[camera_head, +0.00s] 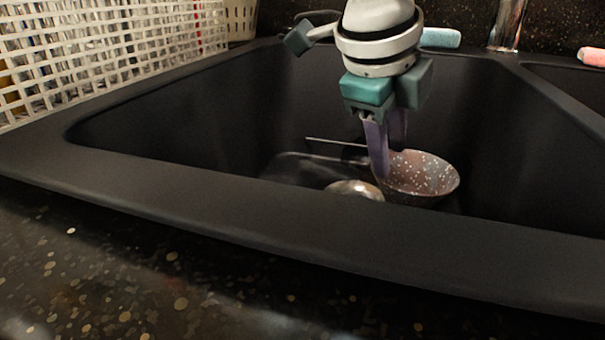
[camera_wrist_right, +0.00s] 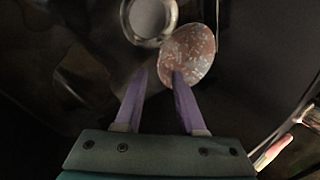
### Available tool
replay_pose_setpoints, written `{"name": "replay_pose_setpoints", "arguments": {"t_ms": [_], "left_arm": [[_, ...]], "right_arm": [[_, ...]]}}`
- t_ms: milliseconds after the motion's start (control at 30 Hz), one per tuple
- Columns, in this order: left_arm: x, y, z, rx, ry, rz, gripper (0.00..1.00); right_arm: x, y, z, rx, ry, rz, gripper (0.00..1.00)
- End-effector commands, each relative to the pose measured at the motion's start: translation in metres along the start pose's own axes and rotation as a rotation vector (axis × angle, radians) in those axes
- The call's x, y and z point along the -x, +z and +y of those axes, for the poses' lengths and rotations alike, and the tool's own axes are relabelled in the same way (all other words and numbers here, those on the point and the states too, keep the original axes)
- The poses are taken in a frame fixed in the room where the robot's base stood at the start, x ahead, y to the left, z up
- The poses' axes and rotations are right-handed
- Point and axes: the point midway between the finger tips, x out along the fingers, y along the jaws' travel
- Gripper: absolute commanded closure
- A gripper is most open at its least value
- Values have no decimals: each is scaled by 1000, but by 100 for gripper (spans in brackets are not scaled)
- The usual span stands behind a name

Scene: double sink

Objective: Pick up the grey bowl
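The grey bowl (camera_head: 425,174), brownish-grey with white speckles, sits tilted low in the sink in the head view. It also shows in the right wrist view (camera_wrist_right: 194,52). My right gripper (camera_head: 389,163) points down into the sink at the bowl's left side. Its two purple fingers are apart. In the right wrist view the gripper (camera_wrist_right: 160,76) has its right fingertip overlapping the bowl's near edge, and its left fingertip lies outside the bowl. I cannot tell whether either finger touches it. My left gripper is not in view.
A shiny round metal dish (camera_head: 355,189) lies close beside the bowl; it shows in the right wrist view (camera_wrist_right: 150,17). The dark sink rim (camera_head: 240,205) surrounds them. A white basket (camera_head: 100,50), a tap (camera_head: 507,25) and a blue sponge (camera_head: 440,38) stand around the sink.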

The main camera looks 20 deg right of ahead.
Motion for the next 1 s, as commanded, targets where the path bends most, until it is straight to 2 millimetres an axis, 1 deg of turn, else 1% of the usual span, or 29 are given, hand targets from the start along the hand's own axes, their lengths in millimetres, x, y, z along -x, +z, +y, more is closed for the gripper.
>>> {"name": "replay_pose_setpoints", "arguments": {"t_ms": [33, 200, 367, 633, 767, 1000], "left_arm": [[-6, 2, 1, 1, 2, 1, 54], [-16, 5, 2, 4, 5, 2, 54], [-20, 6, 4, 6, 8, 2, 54], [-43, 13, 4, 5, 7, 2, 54], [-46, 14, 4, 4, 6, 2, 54], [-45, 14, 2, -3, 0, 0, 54]], "right_arm": [[-9, -1, 0, 1, -2, 5, 61], [-35, -1, 0, 3, -3, 4, 61], [-48, -2, 0, 4, -2, 3, 61], [-89, -7, 2, 3, -2, 3, 61], [-97, -7, 1, 4, -2, 1, 61], [-97, -7, 0, 4, -2, 0, 62]]}}
